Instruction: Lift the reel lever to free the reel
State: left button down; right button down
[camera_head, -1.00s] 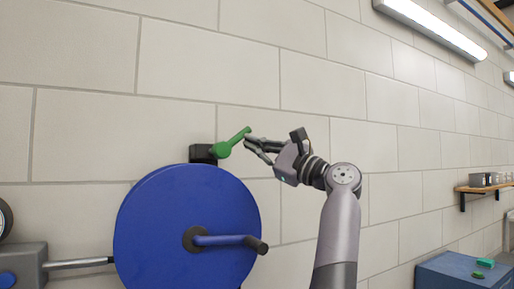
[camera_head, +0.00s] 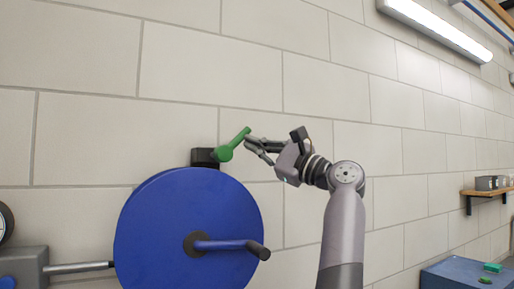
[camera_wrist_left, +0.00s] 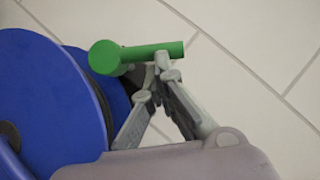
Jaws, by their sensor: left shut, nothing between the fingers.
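The green reel lever (camera_head: 235,143) slants up to the right from a black mount (camera_head: 204,156) on the wall, just above the blue reel (camera_head: 160,235). My left gripper (camera_head: 249,141) is at the right of the lever, its fingertips close under the free end. The fingers are shut with nothing between them. In the left wrist view the lever (camera_wrist_left: 150,53) lies across the fingertips (camera_wrist_left: 165,75), which look to be at or touching its underside near the free end. My right gripper is not in view.
A crank handle (camera_head: 228,245) sticks out from the reel's hub. A grey box with a metal shaft (camera_head: 80,267) is at the lower left. A wall shelf (camera_head: 485,193) and a blue cabinet (camera_head: 455,276) are at the far right. The wall above the lever is clear.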

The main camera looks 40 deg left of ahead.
pick_arm(q)
jog(key=shift+s+a+r+p, duration=0.1)
jog(key=shift+s+r+p, duration=0.1)
jog(key=shift+r, duration=0.25)
jog(key=shift+s+a+r+p, duration=0.1)
jog(key=shift+s+r+p, duration=0.1)
jog(key=shift+r, duration=0.2)
dwell(4.3)
